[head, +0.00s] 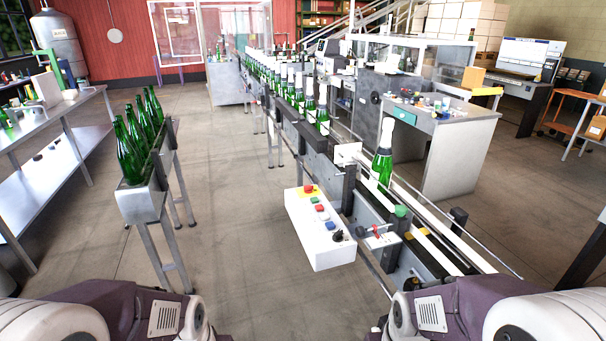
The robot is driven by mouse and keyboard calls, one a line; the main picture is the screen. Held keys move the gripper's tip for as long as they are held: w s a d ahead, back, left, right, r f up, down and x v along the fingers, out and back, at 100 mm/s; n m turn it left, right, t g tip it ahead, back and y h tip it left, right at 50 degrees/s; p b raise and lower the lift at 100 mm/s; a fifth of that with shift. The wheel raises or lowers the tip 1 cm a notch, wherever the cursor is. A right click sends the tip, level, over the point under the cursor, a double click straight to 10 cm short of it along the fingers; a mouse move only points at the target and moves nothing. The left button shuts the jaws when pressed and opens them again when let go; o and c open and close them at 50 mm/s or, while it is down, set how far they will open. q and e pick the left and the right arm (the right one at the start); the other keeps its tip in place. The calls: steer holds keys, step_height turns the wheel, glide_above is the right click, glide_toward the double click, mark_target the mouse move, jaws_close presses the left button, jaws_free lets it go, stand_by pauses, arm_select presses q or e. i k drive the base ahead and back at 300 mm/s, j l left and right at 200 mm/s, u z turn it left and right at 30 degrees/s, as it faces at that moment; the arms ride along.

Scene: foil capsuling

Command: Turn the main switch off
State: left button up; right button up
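A white control box (325,256) stands on the near left side of the conveyor (430,262). Its sloped top carries a red mushroom button (308,188) on yellow, several small coloured buttons and a black rotary knob (338,236) at the near end. Just right of the box, a small red handle (376,230) sits on the conveyor's side. I cannot tell which of these is the main switch, or read its position. Only my purple and white arm links show at the bottom corners; both grippers are out of view.
A green bottle with a white foil top (382,160) stands upright on the conveyor, with a row of bottles (290,88) behind. A narrow rack of green bottles (142,205) stands left, beside a metal bench (65,112). The floor between rack and control box is clear.

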mark_target(308, 189)
steer(key=i+j, duration=0.5)
steer(key=i, duration=0.2)
steer(key=i+j+z, duration=0.15)
steer(key=i+j, duration=0.35)
steer(key=i, duration=0.25)
steer(key=i+j, duration=0.6)
steer(key=i+z, duration=0.05)
steer(key=i, duration=0.05)
